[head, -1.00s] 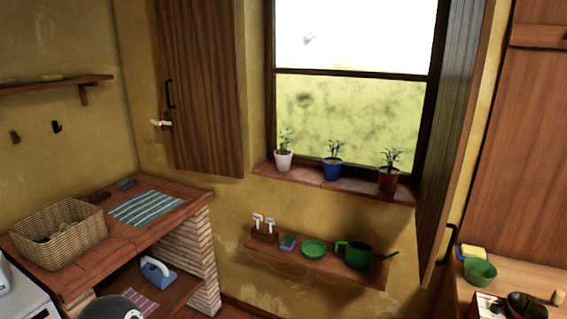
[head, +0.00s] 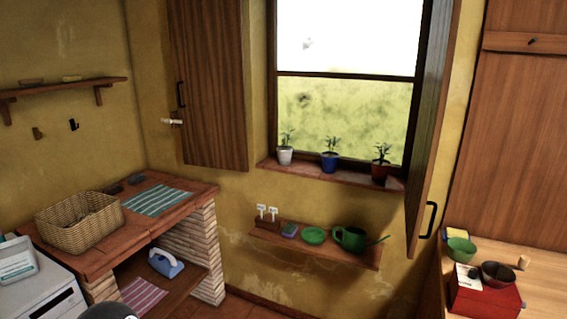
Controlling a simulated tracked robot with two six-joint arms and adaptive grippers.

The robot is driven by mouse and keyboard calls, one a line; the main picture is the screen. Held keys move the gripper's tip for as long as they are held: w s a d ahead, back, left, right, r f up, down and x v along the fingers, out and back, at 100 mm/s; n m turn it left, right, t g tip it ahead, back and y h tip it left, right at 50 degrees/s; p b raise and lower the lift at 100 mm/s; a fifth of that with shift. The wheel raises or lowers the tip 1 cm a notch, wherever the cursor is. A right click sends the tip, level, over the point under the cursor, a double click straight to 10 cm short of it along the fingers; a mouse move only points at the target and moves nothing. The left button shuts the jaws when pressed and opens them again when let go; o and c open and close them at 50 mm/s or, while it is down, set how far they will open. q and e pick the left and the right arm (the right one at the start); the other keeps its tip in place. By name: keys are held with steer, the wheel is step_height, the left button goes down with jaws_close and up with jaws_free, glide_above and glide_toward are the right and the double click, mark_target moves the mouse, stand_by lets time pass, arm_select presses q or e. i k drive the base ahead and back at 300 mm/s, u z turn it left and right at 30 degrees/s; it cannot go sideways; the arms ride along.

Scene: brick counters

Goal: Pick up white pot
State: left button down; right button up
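The white pot (head: 285,157) holds a small green plant and stands upright at the left end of the window sill (head: 330,173). A blue pot (head: 330,162) and a red-brown pot (head: 380,169), each with a plant, stand to its right on the same sill. Nothing touches or covers the white pot. Neither of my grippers is in view.
Below the sill, a wall shelf (head: 315,246) carries a green watering can (head: 350,239) and a green saucer (head: 314,236). A brick counter (head: 150,224) with a wicker basket (head: 78,223) stands left. A wooden counter (head: 540,290) with a red box (head: 484,297) stands right. Open shutters flank the window.

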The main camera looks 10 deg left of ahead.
mark_target(285, 156)
steer(key=u, duration=0.35)
steer(key=i, duration=0.3)
steer(key=u, duration=0.75)
steer(key=i, duration=2.35)
steer(key=z, duration=0.6)
